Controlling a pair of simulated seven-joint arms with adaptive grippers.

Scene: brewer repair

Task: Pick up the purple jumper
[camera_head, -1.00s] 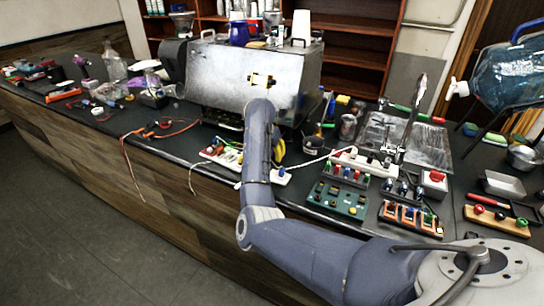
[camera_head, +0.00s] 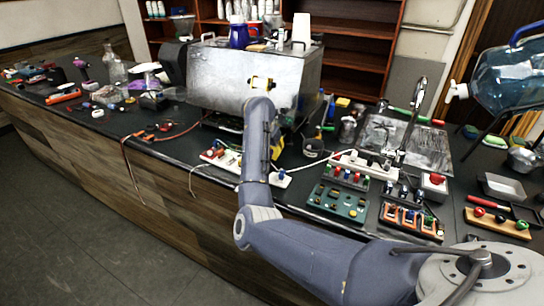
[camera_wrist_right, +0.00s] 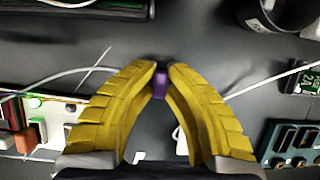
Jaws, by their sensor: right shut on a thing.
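The purple jumper (camera_wrist_right: 161,84) is a small block between the two yellow fingertips of my right gripper (camera_wrist_right: 160,76) in the right wrist view. The fingertips close on it from both sides, above the dark counter. I cannot tell how high it is held. In the head view, only a little yellow of my right gripper (camera_head: 278,147) shows beside my right forearm, in front of the metal brewer (camera_head: 235,75). The jumper is hidden there behind my arm. My left gripper is in neither view.
A white power strip (camera_head: 225,158) lies left of my forearm, with a white cable nearby. A green switch board (camera_head: 337,201) and several switch blocks stand to the right. A dark cup (camera_head: 313,147) is close to the gripper.

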